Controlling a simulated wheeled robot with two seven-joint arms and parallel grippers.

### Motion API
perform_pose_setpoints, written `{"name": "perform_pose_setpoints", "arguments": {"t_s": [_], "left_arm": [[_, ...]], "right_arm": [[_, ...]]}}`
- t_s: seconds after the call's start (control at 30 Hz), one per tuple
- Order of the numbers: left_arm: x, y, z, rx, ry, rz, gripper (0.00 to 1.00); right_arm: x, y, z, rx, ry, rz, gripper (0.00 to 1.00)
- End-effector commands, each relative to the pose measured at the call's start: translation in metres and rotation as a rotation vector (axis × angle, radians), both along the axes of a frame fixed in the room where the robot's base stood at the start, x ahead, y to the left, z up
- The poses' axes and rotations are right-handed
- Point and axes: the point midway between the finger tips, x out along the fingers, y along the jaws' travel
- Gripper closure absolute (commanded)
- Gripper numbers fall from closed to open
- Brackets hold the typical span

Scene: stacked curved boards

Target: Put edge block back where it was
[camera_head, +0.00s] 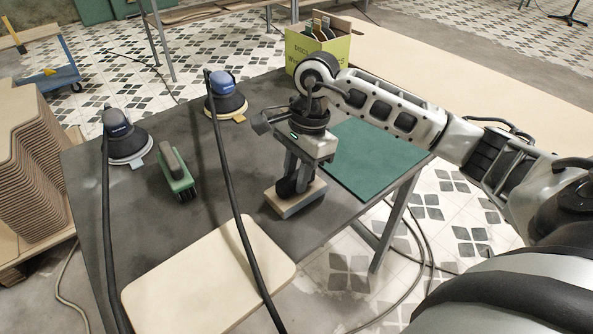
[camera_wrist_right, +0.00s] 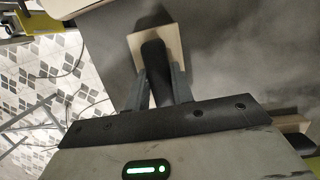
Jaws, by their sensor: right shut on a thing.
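The edge block (camera_head: 297,201) has a pale wooden top, a grey underside and a dark handle. It is at the right part of the dark table, left of the green sheet. My right gripper (camera_head: 293,183) points down from above and is shut on the handle. In the right wrist view, the fingers (camera_wrist_right: 158,75) hold the dark handle, with the pale block (camera_wrist_right: 143,43) behind it. I cannot tell whether the block's underside touches the table. My left gripper is not in view.
A yellow box (camera_head: 318,45) stands at the back. Stacked boards (camera_head: 30,165) are at left. Black hoses cross the table.

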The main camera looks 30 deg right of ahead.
Motion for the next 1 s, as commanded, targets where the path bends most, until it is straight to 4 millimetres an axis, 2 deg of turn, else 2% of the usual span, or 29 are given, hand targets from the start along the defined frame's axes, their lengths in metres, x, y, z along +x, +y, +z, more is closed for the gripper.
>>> {"name": "perform_pose_setpoints", "arguments": {"t_s": [0.13,0.17,0.2,0.23,0.5,0.6,0.67,1.0], "left_arm": [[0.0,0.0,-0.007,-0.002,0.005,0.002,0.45],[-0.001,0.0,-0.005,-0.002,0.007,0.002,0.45],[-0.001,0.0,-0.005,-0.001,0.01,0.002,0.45],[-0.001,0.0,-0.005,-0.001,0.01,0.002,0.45],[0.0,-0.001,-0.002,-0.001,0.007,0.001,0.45],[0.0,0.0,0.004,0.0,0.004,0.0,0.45],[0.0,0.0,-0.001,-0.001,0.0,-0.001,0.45],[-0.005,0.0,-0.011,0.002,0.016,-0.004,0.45]], "right_arm": [[0.0,0.0,-0.005,0.0,-0.001,0.0,1.0],[0.0,0.0,-0.003,0.0,0.0,0.0,0.68],[0.0,0.0,-0.003,0.0,0.0,0.0,0.57],[0.0,0.0,-0.003,0.0,0.0,-0.001,0.55],[0.0,0.0,-0.002,0.0,0.0,-0.001,0.55],[0.0,0.0,0.004,0.0,0.0,-0.001,0.55],[0.001,-0.002,0.009,-0.002,-0.003,-0.002,0.55],[0.003,-0.017,0.08,0.0,-0.007,-0.002,0.55]]}}
